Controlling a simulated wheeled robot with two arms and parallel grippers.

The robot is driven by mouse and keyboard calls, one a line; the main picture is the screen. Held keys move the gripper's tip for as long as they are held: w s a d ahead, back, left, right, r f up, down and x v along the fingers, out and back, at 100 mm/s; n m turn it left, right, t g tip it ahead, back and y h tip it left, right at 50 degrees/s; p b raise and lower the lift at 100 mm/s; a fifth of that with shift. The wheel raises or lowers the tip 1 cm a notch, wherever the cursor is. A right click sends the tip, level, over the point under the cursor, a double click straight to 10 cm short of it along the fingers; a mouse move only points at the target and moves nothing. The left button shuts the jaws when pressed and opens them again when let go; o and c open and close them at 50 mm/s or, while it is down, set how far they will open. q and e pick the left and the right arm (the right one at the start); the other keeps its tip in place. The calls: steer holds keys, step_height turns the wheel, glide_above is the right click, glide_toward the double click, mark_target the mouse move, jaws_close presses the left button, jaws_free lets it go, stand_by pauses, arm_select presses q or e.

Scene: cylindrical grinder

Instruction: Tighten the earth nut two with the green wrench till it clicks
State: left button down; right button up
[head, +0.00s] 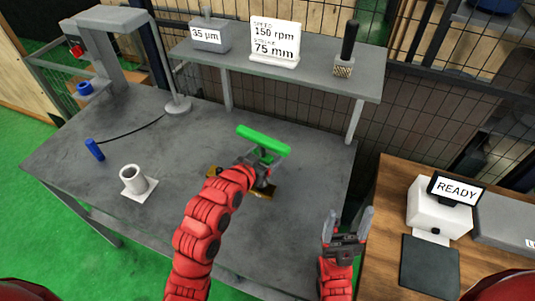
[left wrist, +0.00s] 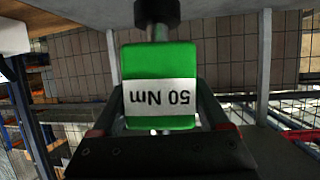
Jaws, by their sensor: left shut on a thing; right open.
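The green wrench (head: 264,140) is in the head view near the middle of the grey table, its handle lying across above my left gripper (head: 262,168). My left gripper is shut on it. In the left wrist view the green wrench (left wrist: 160,75) fills the middle, with an upside-down label reading 50 Nm and a dark round head at its top end. A brass-coloured piece (head: 262,192) shows partly under my left gripper. I cannot make out earth nut two. My right gripper (head: 347,222) is open and empty at the table's front right edge.
A raised shelf (head: 300,75) runs along the back. A wooden table with a READY display (head: 457,191) is at right.

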arm_select(q)
steer(key=shift+w+r+p, duration=0.2)
steer(key=shift+r+p, duration=0.15)
steer(key=shift+r, duration=0.65)
steer(key=shift+w+r+p, duration=0.15)
steer(key=shift+r+p, duration=0.15)
steer(key=shift+r, duration=0.65)
